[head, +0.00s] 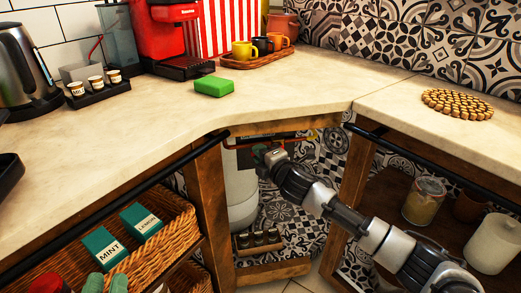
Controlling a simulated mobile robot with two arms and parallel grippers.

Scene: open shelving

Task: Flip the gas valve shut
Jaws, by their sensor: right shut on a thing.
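My right gripper (267,158) reaches from the lower right into the open corner space under the counter. It is shut at a reddish pipe (288,140) that runs under the counter edge. The gas valve is mostly hidden by the gripper, so its lever angle cannot be told. A small yellow piece (312,134) shows at the pipe's right end. A white gas cylinder (240,188) stands just left of and below the gripper. My left gripper is not in view.
The counter edge (270,122) and black rails (180,172) lie close above and beside the arm. Wooden posts (211,205) frame the opening. A low rack of jars (259,240) sits below.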

